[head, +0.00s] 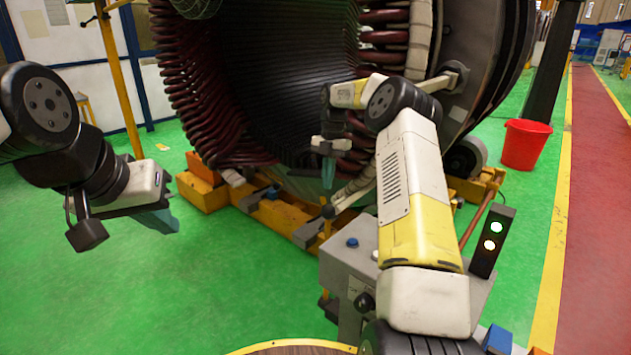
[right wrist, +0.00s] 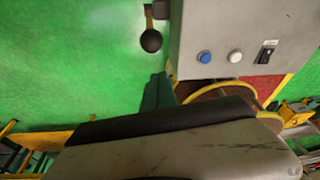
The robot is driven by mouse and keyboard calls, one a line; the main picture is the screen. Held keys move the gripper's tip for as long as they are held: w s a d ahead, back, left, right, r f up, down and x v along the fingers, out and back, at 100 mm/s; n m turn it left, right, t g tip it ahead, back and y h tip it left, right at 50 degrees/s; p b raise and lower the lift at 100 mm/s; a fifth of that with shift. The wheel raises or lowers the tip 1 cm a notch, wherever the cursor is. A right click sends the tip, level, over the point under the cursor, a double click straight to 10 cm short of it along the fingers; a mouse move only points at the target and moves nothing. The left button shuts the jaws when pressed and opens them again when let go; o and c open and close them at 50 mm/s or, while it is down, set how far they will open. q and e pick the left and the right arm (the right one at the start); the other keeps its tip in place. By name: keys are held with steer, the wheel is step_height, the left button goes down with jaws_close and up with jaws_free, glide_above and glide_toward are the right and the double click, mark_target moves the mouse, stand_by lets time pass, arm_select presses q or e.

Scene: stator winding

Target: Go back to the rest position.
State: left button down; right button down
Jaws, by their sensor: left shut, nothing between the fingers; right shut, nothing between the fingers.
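My left gripper (head: 165,221) hangs at the left of the head view, over bare green floor. Its teal fingers are shut and hold nothing. My right arm reaches from the bottom right toward the stator. My right gripper (head: 328,178) points down in front of the stator bore, its teal fingers shut and empty. In the right wrist view the fingers (right wrist: 158,93) show beside the grey control box, partly hidden by the wrist housing. The large stator (head: 280,75), with dark red coil ends, stands on a yellow base behind both grippers.
The grey control box (head: 345,268) stands front centre, partly behind my right arm. It has buttons and a black ball lever (right wrist: 151,40). A red bucket (head: 525,144) stands at right. Green floor at left is clear.

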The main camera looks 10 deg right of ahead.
steer(key=s+a+r+m+t+h, duration=0.1)
steer(key=s+a+r+m+t, duration=0.1)
steer(key=s+r+m, duration=0.55)
steer(key=s+a+r+m+t, duration=0.25)
steer(key=s+r+m, duration=0.25)
steer(key=s+r, duration=0.4)
steer(key=s+a+m+t+y, duration=0.1)
steer(key=s+m+t, duration=0.3)
steer(key=s+m, duration=1.1)
steer(key=s, duration=0.5)
steer(key=shift+s+a+f+y, duration=0.2)
steer(key=shift+f+y, duration=0.1)
steer(key=shift+y, duration=0.1)
